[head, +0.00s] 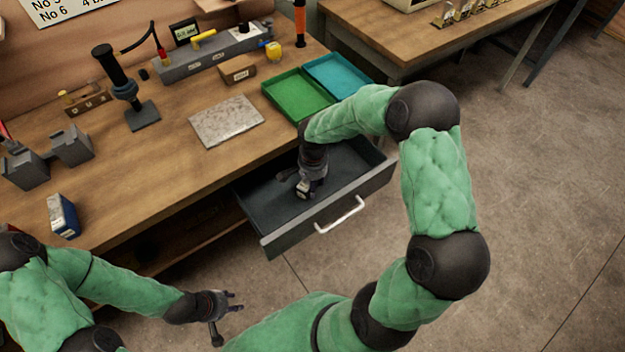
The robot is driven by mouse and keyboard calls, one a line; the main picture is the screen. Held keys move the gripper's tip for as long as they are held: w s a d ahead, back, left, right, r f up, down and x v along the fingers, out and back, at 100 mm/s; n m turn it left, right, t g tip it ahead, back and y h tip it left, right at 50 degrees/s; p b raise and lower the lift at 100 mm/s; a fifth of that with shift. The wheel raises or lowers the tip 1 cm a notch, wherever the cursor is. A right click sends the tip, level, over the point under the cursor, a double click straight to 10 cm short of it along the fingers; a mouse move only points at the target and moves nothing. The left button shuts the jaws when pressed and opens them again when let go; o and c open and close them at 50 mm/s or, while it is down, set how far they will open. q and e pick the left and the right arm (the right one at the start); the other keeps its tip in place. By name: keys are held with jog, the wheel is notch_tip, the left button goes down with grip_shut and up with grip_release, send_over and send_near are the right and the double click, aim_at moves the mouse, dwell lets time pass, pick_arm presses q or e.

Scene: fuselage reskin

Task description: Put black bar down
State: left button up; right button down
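I cannot make out a black bar clearly in the head view. My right gripper (304,192) reaches down into the open dark drawer (262,207) under the bench. Its fingers point at the drawer floor, and a small light grey part shows at their tips. Whether they hold anything is too small and dark to tell. My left gripper (237,301) is over the floor in front of the bench. Its two fingers stand a little apart with nothing visible between them.
The drawer's pale handle (341,216) faces the open floor. On the bench are a grey plate (226,121), a green tray (298,96), a teal tray (338,75), a black stand (143,114), grey blocks (71,146) and a blue box (63,215). The bench's front middle is clear.

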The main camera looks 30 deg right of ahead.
jog(key=shift+w+f, duration=0.1)
jog(key=shift+f, duration=0.05)
jog(key=c, duration=0.5)
grip_release()
jog(key=shift+c, duration=0.2)
jog(key=shift+r, duration=0.3)
notch_tip(320, 180, up, 12)
jog(key=p, duration=0.4)
jog(key=shift+f, duration=0.25)
